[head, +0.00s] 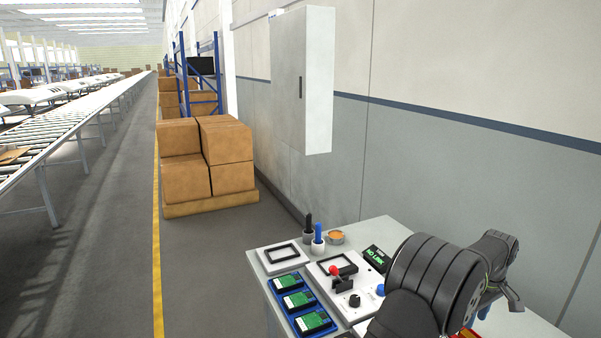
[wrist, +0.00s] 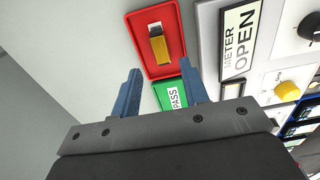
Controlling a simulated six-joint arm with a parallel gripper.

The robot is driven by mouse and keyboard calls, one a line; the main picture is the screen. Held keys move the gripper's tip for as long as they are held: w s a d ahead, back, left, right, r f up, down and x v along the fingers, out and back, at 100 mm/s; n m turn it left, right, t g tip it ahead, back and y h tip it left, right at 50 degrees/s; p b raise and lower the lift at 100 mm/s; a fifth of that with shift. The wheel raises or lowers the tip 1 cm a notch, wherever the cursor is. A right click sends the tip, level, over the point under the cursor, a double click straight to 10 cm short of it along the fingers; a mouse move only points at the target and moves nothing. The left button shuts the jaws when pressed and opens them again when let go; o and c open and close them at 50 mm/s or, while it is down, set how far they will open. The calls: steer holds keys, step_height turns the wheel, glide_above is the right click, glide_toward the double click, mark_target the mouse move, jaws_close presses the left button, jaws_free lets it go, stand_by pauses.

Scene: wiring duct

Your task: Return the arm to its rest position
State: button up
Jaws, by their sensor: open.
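My gripper (wrist: 159,68) has its two blue fingers apart, with nothing held between them, in the wrist view. Past the fingertips is a red tray (wrist: 135,32) with a small yellow and grey piece (wrist: 160,45) in it. A green plate marked PASS (wrist: 171,96) lies below the red tray, partly behind the right finger.
A panel (head: 335,270) with knobs and a red-topped lever stands mid-bench. A blue tray (head: 283,312) of green boards lies at its left. A NO LINK display (head: 376,259) and cups with tools (head: 318,245) stand behind. A wall cabinet (head: 303,80) hangs above the far end.

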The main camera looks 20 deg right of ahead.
mark_target(470, 335)
step_height(470, 335, down, 6)
steer(key=shift+r, duration=0.5)
step_height(470, 335, up, 4)
steer(key=shift+f, duration=0.15)
steer(key=s+a+r, duration=0.3)
steer(key=s+r, duration=0.4)
steer(key=s, duration=0.4)
steer(key=w+a+r, duration=0.2)
steer(key=w+a, duration=0.6)
steer(key=w, duration=0.4)
steer(key=w+f, duration=0.2)
steer(key=w, duration=0.1)
steer(key=w+f, duration=0.2)
steer(key=w, duration=0.1)
steer(key=w+f, duration=0.2)
steer(key=w, duration=0.2)
steer(key=shift+d+f, duration=0.1)
steer(key=shift+f, duration=0.15)
steer(key=f, duration=0.3)
steer(key=shift+w, duration=0.4)
steer(key=shift+f, duration=0.7)
